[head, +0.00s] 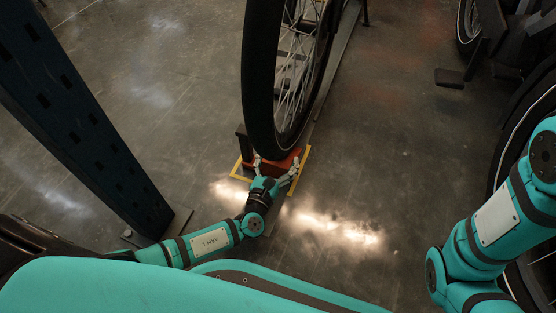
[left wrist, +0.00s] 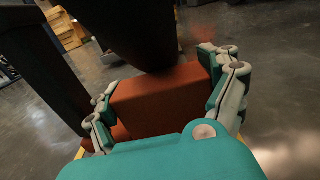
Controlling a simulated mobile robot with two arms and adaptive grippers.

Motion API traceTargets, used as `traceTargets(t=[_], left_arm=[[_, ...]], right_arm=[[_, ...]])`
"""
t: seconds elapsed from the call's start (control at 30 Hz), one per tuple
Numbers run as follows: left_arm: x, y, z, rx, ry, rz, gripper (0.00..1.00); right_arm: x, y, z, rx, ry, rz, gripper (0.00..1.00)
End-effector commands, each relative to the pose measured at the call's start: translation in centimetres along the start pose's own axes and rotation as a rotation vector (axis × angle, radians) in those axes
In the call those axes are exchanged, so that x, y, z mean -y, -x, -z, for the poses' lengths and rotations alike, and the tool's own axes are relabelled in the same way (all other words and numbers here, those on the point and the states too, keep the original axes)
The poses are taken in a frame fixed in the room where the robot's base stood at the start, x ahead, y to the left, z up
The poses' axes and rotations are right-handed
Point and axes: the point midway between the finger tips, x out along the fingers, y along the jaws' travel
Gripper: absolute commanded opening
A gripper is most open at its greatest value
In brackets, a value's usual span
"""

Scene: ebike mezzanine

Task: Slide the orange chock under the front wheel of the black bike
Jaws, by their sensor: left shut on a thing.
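The orange chock (head: 282,161) lies on the floor at the bottom of the black bike's front wheel (head: 262,85), within yellow floor markings (head: 298,172). My left gripper (head: 275,165) is shut on the chock, one finger on each side. In the left wrist view the chock (left wrist: 160,102) fills the space between the fingers, and the dark tyre (left wrist: 145,35) stands right against or over its far side. I cannot tell whether they touch. My right arm shows at the right of the head view, but its gripper is out of view.
A dark blue upright post (head: 85,130) with a floor plate stands left of my left arm. Other bike wheels (head: 530,120) stand at the right, near my right arm. The floor (head: 390,120) between the wheel and my right arm is clear.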

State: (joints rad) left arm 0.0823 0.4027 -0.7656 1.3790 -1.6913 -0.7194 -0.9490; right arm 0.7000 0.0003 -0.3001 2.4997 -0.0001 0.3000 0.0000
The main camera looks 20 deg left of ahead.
Motion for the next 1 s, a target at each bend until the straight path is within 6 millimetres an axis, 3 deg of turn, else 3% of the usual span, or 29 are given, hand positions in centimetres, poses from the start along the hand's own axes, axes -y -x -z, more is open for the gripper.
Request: traceTargets(t=[0.5,0.53,0.63,1.0], left_arm=[[-0.01,-0.82,-0.56,0.012,0.000,-0.002,0.27],[-0.02,-0.81,-0.56,0.012,0.000,-0.002,0.89],[-0.03,-0.79,-0.51,0.011,0.001,-0.002,1.00],[0.00,0.07,0.31,-0.006,0.000,0.001,1.00]], right_arm=[[0.01,-0.03,-0.05,0.001,0.000,0.000,0.60],[0.01,-0.03,-0.05,0.001,0.000,0.000,0.60],[0.01,-0.02,-0.05,0.001,0.000,0.000,0.60],[-0.06,0.06,-0.06,0.002,0.000,-0.002,0.60]])
